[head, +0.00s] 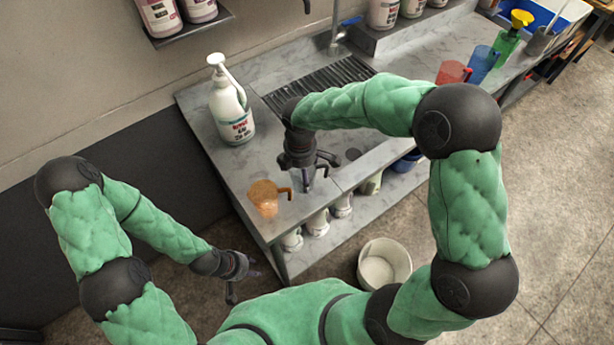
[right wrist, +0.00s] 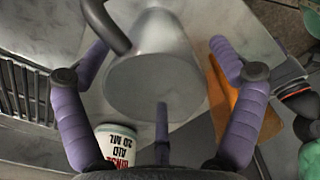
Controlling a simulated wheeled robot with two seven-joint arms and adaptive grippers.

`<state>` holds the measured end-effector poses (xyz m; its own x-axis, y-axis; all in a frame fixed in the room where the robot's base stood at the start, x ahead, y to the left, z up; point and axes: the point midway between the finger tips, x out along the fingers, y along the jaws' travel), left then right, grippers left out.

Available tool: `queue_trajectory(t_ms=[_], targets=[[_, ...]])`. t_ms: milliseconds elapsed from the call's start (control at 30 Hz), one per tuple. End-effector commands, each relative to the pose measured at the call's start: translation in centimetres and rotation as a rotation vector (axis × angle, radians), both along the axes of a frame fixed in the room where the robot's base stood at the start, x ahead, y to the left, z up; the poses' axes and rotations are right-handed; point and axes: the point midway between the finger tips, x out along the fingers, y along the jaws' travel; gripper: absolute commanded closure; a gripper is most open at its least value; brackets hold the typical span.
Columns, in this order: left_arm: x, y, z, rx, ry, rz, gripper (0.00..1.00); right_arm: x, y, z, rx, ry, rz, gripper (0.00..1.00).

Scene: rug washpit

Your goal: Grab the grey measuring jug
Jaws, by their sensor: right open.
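The grey measuring jug (right wrist: 155,85) fills the middle of the right wrist view, its dark handle at the upper left. My right gripper (head: 310,168) is open above the counter in the head view, its purple fingers spread on both sides of the jug in the right wrist view. I cannot tell whether any finger touches it. In the head view the jug is mostly hidden by this gripper. My left gripper (head: 245,284) hangs low in front of the counter, away from the jug, its fingers apart and empty.
An orange jug (head: 264,198) stands close to the right gripper, near the counter's front corner. A white pump bottle (head: 231,112) stands behind. Red (head: 452,73) and blue (head: 482,64) jugs stand farther right. A white bucket (head: 384,264) is on the floor.

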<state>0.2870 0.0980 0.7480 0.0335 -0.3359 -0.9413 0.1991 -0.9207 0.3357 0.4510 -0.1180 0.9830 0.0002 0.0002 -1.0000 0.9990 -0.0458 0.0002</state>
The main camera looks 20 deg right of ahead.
Motion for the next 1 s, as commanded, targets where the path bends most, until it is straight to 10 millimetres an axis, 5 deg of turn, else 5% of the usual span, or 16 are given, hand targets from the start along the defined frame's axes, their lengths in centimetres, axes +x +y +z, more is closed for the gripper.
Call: queue_trajectory(t_ms=[133,367,600,1000], targets=[[0.0,0.0,-0.6,0.000,0.000,0.000,0.60,0.0,0.0,-2.0,0.000,0.001,-0.001,0.06],[0.0,0.0,-0.5,0.000,0.000,0.000,0.60,0.0,0.0,-2.0,0.000,0.000,-0.001,0.06],[0.0,0.0,-0.5,0.000,0.000,0.000,0.60,0.0,0.0,-2.1,0.000,0.001,-0.001,0.68],[0.0,0.0,-0.4,0.000,0.000,0.000,0.60,0.0,0.0,-1.9,0.000,0.001,0.000,0.68]])
